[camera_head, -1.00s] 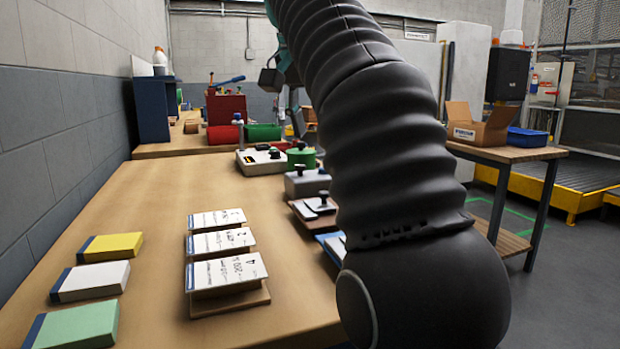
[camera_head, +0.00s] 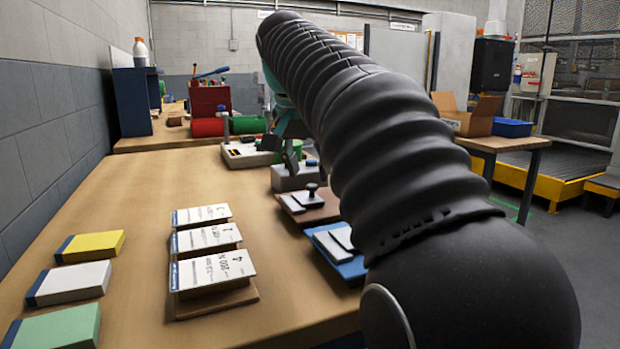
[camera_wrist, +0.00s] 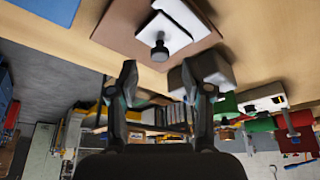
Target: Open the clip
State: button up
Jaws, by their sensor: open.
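A brown board (camera_head: 318,214) lies on the right side of the table, with a white plate and a black knob (camera_head: 312,187) on it. This may be the clip, but I cannot tell for sure. In the wrist view the brown board (camera_wrist: 115,25), white plate (camera_wrist: 185,20) and black knob (camera_wrist: 160,52) are at the top.
A grey block (camera_head: 293,178) stands just beyond the board. A blue board (camera_head: 352,272) with white pieces is nearer. My arm hides the right side.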

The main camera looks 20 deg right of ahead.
jog(key=shift+x, duration=1.5)
grip_shut()
jog(key=shift+a, duration=0.1)
jog(key=h, duration=0.1)
jog(key=a+h+b, duration=0.1)
jog(key=h, duration=0.1)
jog(key=shift+a+r+n, duration=0.2)
jog(key=shift+a+n, duration=0.1)
jog(key=shift+a+r+n+h+b, duration=0.15)
jog(key=shift+a+h+b, duration=0.35)
jog(key=shift+h, duration=0.45)
jog(key=shift+a+f+n+h+b, duration=0.1)
jog(key=shift+a+h+b, duration=0.15)
jog(key=shift+h+b, duration=0.65)
jog(key=shift+a+r+n+h+b, duration=0.15)
jog(key=shift+a+h+b, duration=0.3)
jog(key=shift+h, duration=0.6)
jog(key=shift+f+t, duration=0.1)
jog(key=shift+t, duration=0.2)
